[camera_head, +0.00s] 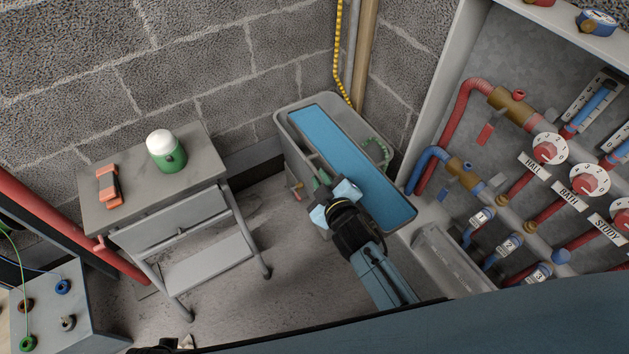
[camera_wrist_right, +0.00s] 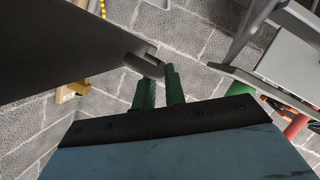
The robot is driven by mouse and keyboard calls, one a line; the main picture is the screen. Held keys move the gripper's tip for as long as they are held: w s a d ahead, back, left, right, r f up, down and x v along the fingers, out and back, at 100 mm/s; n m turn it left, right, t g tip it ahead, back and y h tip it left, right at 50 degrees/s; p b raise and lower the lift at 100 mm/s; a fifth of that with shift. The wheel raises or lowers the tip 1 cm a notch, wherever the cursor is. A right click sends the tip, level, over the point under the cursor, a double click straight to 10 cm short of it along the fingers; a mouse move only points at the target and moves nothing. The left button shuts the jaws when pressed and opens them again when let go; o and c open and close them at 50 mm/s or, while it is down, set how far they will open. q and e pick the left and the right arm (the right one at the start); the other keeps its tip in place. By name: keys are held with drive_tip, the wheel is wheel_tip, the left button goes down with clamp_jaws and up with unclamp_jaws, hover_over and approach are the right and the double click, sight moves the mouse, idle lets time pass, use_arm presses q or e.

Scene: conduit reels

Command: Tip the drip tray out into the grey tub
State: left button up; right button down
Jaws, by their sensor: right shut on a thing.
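The drip tray (camera_head: 350,160) is long and narrow with a flat blue inside and a thin grey rim. It lies over the grey tub (camera_head: 287,128) in the corner, its near right end reaching past the tub. I cannot tell if the blue is liquid. My right gripper (camera_head: 328,188) is at the tray's left long side. In the right wrist view its green fingers (camera_wrist_right: 160,90) are shut on a small tab of the dark tray (camera_wrist_right: 70,45). The tub's inside is mostly hidden under the tray. My left gripper does not show.
A grey folding step stand (camera_head: 140,195) at left holds a green jar with a white lid (camera_head: 167,150) and an orange-black tool (camera_head: 110,186). A pipe manifold panel (camera_head: 530,140) stands close on the right. Bare floor lies between stand and tub.

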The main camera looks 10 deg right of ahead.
sight(341, 165)
drive_tip(key=d, duration=0.1)
drive_tip(key=w+d, duration=0.1)
drive_tip(key=shift+d+f, duration=0.3)
drive_tip(key=shift+f, duration=0.05)
drive_tip(key=d, duration=0.2)
drive_tip(key=w+d+f+b, duration=0.1)
drive_tip(key=shift+w+d+f, duration=0.15)
drive_tip(key=shift+w+d, duration=0.05)
drive_tip(key=shift+d, duration=0.2)
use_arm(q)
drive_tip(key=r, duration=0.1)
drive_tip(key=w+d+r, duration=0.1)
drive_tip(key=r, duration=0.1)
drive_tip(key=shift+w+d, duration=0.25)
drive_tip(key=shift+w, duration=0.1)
use_arm(e)
drive_tip(key=shift+w+d, duration=0.1)
drive_tip(key=shift+d, duration=0.2)
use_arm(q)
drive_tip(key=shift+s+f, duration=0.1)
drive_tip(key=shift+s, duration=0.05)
